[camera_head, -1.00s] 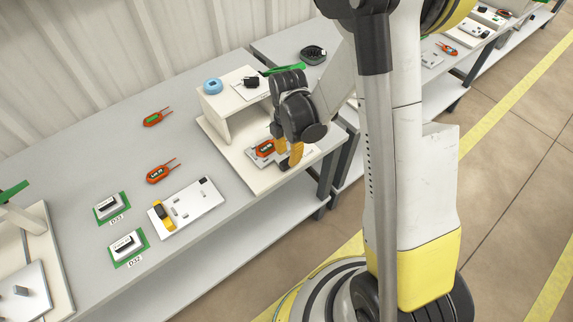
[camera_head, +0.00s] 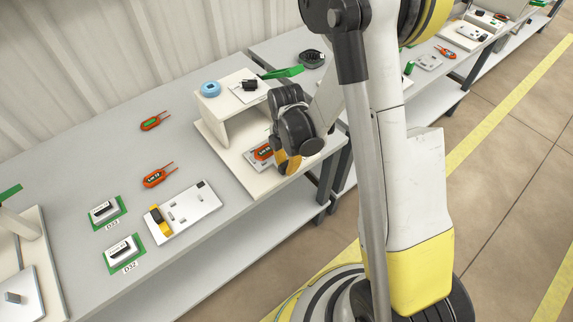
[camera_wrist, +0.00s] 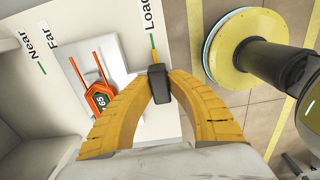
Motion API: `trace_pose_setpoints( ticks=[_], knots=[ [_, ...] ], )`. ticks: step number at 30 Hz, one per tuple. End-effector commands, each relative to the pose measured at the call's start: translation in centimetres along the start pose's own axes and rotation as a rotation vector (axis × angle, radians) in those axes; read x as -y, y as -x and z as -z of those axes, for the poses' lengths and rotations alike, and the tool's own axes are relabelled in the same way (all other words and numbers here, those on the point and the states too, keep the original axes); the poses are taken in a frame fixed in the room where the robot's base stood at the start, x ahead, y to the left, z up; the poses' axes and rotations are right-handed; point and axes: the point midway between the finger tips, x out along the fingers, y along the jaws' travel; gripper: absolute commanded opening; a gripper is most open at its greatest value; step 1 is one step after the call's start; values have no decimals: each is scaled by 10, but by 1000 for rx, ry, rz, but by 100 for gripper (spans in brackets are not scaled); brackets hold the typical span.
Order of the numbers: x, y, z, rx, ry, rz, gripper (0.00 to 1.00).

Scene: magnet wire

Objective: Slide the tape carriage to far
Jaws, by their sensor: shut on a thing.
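My gripper (camera_wrist: 158,92) has two yellow fingers, shut on a small black block (camera_wrist: 158,78) in the wrist view. A thin yellow-orange strip runs from the block toward the "Load" label. I cannot tell whether this block is part of the tape carriage. Left of the fingers, an orange device (camera_wrist: 100,97) with two prongs lies on a pale plate (camera_wrist: 78,78). "Near" and "Far" labels (camera_wrist: 42,50) stand at upper left with a green mark by them. In the head view my gripper (camera_head: 287,166) is low over the right end of the white fixture (camera_head: 225,155), beside the orange device (camera_head: 263,152).
A raised shelf on the fixture carries a blue round item (camera_head: 211,89) and a black item (camera_head: 249,85). Left on the grey bench (camera_head: 100,180) are two loose orange devices, a white plate (camera_head: 195,218) and two green-based blocks. The bench edge is close on the right.

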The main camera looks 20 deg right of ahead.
Motion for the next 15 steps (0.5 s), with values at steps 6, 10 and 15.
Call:
trace_pose_setpoints(
  ticks=[6, 10, 15],
  knots=[
    [-43, -1, 0, 0, 3, -3, 0],
    [-72, -1, 0, 0, 2, -2, 0],
    [-90, 0, 0, 0, 1, -2, 0]
  ],
)
